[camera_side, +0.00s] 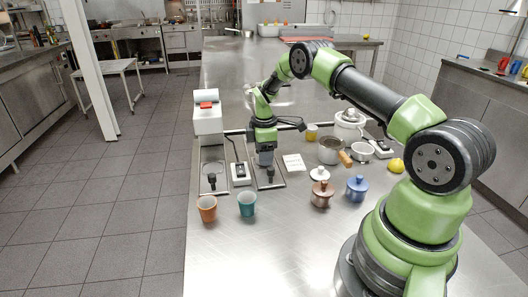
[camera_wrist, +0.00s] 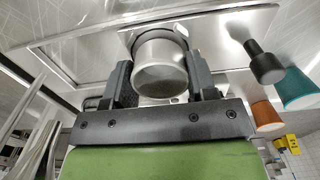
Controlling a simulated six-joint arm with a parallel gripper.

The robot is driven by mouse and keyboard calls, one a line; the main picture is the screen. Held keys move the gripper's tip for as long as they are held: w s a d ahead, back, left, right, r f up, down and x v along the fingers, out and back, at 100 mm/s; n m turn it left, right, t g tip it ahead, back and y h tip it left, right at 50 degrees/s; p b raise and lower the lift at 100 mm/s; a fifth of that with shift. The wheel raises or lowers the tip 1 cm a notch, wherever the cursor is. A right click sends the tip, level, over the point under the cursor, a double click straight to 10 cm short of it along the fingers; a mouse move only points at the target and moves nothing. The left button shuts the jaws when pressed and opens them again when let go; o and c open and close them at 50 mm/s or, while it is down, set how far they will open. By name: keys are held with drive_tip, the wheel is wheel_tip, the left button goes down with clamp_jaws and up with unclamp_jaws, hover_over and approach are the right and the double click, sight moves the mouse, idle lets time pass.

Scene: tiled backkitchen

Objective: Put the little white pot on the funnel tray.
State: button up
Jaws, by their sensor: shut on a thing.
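My gripper (camera_wrist: 160,84) is shut on a small pale grey-white pot (camera_wrist: 160,62), one finger on each side of it. In the side view my gripper (camera_side: 266,166) is low over the right-hand metal tray (camera_side: 280,184), and the held pot is hard to make out there. I cannot tell whether it touches the tray. A second metal tray (camera_side: 204,159), with a dark stemmed piece (camera_side: 212,179) on it, lies to the left. I cannot tell which is the funnel tray. A small white lidded pot (camera_side: 320,174) stands on the counter to the right.
An orange cup (camera_side: 207,208) and a teal cup (camera_side: 247,204) stand in front of the trays. A black-and-white device (camera_side: 241,178) lies between them. Brown (camera_side: 322,194) and blue (camera_side: 357,189) lidded pots stand right.

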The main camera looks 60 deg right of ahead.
drive_tip(key=shift+f, duration=0.2)
idle(0.4)
drive_tip(key=o, duration=1.4)
drive_tip(key=shift+r, duration=3.5)
